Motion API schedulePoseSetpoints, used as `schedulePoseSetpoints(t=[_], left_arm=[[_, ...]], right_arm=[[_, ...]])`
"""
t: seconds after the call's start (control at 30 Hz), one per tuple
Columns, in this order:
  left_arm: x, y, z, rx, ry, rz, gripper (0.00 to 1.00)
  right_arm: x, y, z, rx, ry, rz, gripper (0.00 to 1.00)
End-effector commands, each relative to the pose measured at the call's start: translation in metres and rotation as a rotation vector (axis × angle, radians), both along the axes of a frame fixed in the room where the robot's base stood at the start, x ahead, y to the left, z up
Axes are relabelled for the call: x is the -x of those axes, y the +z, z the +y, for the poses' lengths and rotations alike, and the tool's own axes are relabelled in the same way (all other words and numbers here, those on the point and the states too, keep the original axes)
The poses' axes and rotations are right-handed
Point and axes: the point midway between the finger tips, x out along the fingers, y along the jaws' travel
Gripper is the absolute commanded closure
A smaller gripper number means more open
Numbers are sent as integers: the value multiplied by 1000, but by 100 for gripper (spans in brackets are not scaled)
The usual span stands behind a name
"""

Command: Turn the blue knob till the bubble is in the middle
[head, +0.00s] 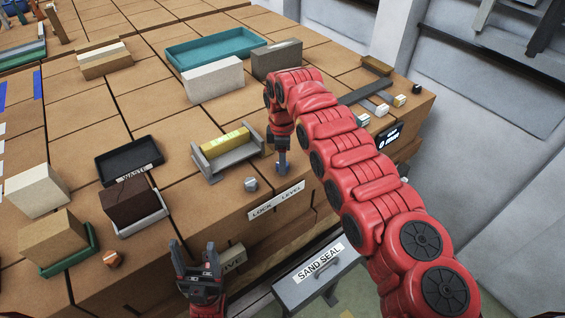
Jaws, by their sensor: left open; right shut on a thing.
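The blue knob (282,168) stands at the front edge of the bench, above the LEVEL label (291,193). My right gripper (281,152) points down over it and is shut on it; its fingers partly hide the knob's top. A level with a yellow vial (225,140) sits in a grey cradle (228,159) just left of the knob. The bubble is too small to make out. My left gripper (198,264) is open and empty, low in front of the bench edge.
A grey knob (250,184) stands close left of the blue one, by the LOCK label. A black WASTE tray (128,160), several blocks and an orange knob (113,259) are to the left. A teal tray (215,48) is behind. A SAND SEAL box (320,279) is in front.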

Motion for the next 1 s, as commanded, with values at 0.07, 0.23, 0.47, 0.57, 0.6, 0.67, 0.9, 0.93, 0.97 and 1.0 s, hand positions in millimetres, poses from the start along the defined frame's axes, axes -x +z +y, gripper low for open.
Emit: schedulePoseSetpoints(t=[0.07, 0.23, 0.47, 0.57, 0.6, 0.67, 0.9, 0.93, 0.97, 1.0], left_arm=[[0, -14, 0, 0, 0, 0, 33], [0, -38, 0, 0, 0, 0, 33], [0, -67, 0, 0, 0, 0, 33], [0, -77, 0, 0, 0, 0, 33], [0, -80, 0, 0, 0, 0, 33], [0, -84, 0, 0, 0, 0, 33], [0, -97, 0, 0, 0, 0, 33], [0, -98, 0, 0, 0, 0, 33], [0, -99, 0, 0, 0, 0, 33], [0, -101, 0, 0, 0, 0, 33]], right_arm=[[-2, -5, 0, -1, -41, -6, 100], [-2, -6, 1, -2, -171, -8, 100], [-2, -6, 0, -1, -390, -6, 100], [-1, -4, 1, -1, -484, -6, 100], [-1, -4, 1, -1, -522, -5, 100], [-1, -3, 1, -1, -579, -5, 100], [-1, -2, 0, 0, -808, -3, 100], [-1, -2, 1, -1, -836, -3, 100], [-1, -2, 1, -1, -864, -3, 100], [-1, -2, 1, -1, -902, -3, 100]])
